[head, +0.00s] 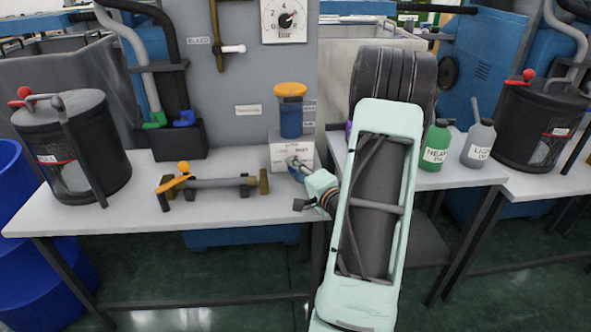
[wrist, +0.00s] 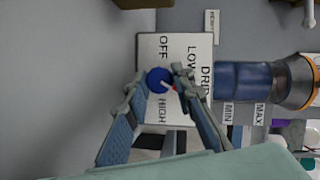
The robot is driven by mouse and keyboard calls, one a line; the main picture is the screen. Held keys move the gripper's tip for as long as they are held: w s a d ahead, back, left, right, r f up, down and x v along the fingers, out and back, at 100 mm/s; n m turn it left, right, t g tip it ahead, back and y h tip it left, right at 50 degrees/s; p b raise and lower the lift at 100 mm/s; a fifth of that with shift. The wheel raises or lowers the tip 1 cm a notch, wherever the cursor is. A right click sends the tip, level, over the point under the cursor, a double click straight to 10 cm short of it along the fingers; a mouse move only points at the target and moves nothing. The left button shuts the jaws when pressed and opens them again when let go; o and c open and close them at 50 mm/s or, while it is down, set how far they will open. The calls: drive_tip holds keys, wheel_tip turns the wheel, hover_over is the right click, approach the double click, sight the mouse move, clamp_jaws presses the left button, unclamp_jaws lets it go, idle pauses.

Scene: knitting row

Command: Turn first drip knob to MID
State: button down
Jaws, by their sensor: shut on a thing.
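The drip knob (wrist: 157,80) is blue with a white and red pointer. It sits on a white panel (wrist: 147,52) lettered OFF, LOW, HIGH and DRIP, sideways in the wrist view. My gripper (wrist: 160,82) has its two fingers on either side of the knob and is shut on it. The pointer slants to the lower right, toward the right finger. That finger hides part of the dial, and no MID label is readable. In the head view my gripper (head: 301,169) reaches the front of the white drip box (head: 279,151), and its fingers cover the knob.
A blue reservoir (head: 290,121) with an orange cap stands above the box. A pipe with a yellow-handled valve (head: 215,183) lies on the bench to the left. Green (head: 436,143) and grey (head: 478,145) bottles stand at right. A black drum (head: 75,150) stands at far left.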

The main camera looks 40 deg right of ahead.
drive_tip(key=c, duration=1.9)
unclamp_jaws()
drive_tip(key=shift+c, duration=0.2)
drive_tip(key=s, duration=0.4)
drive_tip(key=s+a+r, duration=0.1)
drive_tip(key=s, duration=0.6)
drive_tip(key=shift+s+a+r, duration=0.35)
drive_tip(key=shift+s, duration=0.05)
drive_tip(key=shift+w, duration=0.1)
